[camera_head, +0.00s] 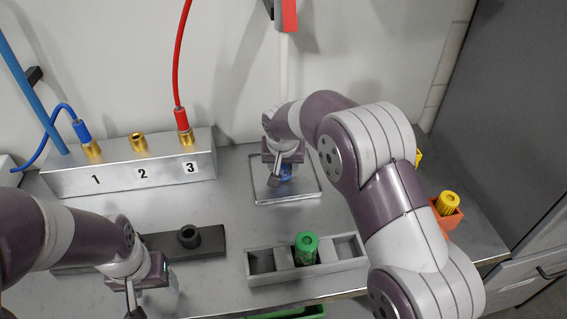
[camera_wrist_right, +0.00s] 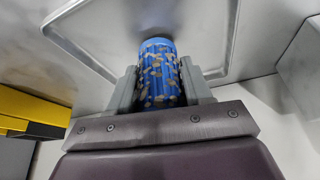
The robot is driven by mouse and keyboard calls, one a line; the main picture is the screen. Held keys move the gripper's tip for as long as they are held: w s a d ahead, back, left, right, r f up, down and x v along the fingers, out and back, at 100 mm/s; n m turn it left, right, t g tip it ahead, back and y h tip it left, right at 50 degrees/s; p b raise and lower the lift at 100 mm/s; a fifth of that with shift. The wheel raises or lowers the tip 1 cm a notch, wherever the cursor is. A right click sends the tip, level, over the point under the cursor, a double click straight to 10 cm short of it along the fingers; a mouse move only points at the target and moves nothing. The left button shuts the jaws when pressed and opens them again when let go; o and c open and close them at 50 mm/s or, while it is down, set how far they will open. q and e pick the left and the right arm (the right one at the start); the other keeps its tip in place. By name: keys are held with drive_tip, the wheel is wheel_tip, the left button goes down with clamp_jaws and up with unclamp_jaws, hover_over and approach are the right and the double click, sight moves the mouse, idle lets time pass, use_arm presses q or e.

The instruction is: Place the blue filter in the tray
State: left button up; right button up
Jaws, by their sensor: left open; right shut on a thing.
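The blue filter (camera_wrist_right: 160,78) is a blue cylinder with tan speckles, held between the two fingers of my right gripper (camera_wrist_right: 161,88) in the right wrist view. In the head view, only a bit of the blue filter (camera_head: 286,171) shows below my right gripper (camera_head: 279,176), over the flat square metal tray (camera_head: 300,194). The filter's far end is at the tray surface; I cannot tell whether it touches. The tray's raised rim (camera_wrist_right: 222,73) also shows in the right wrist view. My left gripper (camera_head: 135,300) is open at the lower left, away from the tray.
A grey rack (camera_head: 284,274) holds a green filter (camera_head: 306,248). A yellow filter (camera_head: 449,203) stands in an orange holder (camera_head: 446,218) at right. A metal block (camera_head: 135,174) with hose fittings stands at the back left. A dark strip (camera_head: 209,243) lies before it.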

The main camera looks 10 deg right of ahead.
use_arm(q)
drive_tip(key=shift+w+f, duration=0.15)
use_arm(e)
drive_tip(key=shift+w+f, duration=0.35)
drive_tip(key=shift+w, duration=0.05)
drive_tip(key=shift+s, duration=0.15)
use_arm(q)
drive_tip(key=shift+f, duration=0.15)
use_arm(e)
drive_tip(key=shift+f, duration=0.15)
drive_tip(key=o, duration=1.1)
drive_tip(key=shift+o, duration=0.2)
